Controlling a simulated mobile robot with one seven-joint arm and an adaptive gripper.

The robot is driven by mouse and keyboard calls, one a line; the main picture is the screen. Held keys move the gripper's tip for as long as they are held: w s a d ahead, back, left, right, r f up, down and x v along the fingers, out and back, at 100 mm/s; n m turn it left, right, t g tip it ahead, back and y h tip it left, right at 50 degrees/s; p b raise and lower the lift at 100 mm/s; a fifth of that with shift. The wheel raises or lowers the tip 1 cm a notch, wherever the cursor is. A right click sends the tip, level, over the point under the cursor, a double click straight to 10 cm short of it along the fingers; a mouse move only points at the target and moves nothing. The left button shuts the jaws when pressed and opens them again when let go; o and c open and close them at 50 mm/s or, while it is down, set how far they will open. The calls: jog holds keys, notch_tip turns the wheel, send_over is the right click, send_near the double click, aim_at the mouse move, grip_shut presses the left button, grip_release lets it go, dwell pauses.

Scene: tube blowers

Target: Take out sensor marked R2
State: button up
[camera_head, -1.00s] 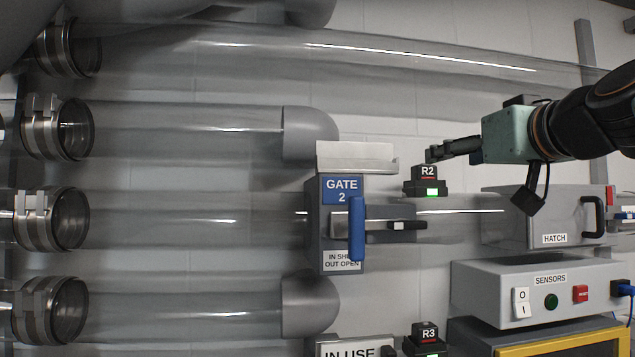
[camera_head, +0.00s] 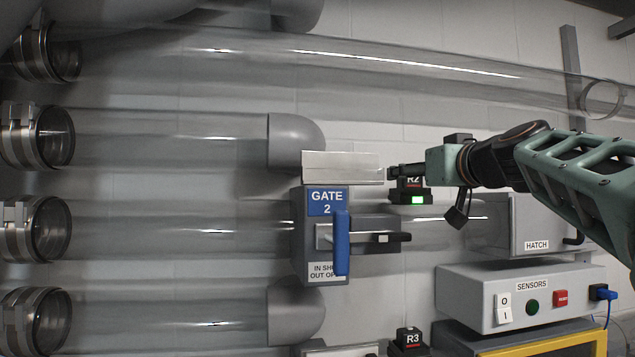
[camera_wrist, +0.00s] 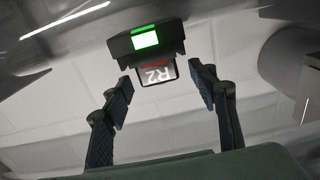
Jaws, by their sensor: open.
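The sensor marked R2 (camera_head: 411,187) is a small black block with a white label and red line, in a dark base with a lit green light (camera_head: 418,200). It sits on the clear tube right of Gate 2. My gripper (camera_head: 402,170) is at its top, partly covering it in the head view. In the wrist view the R2 sensor (camera_wrist: 157,72) appears upside down, between and just beyond the fingertips of my open gripper (camera_wrist: 160,92). A gap shows on both sides, and the fingers hold nothing.
Gate 2 (camera_head: 326,236) with its blue handle and metal top plate stands close left of the sensor. The hatch (camera_head: 530,222) is to the right. The SENSORS box (camera_head: 515,295) and sensor R3 (camera_head: 409,341) are below. A long clear tube (camera_head: 400,80) runs above.

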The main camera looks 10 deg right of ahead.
jog(key=c, duration=1.2)
jog(key=shift+c, duration=0.4)
jog(key=shift+r, duration=0.15)
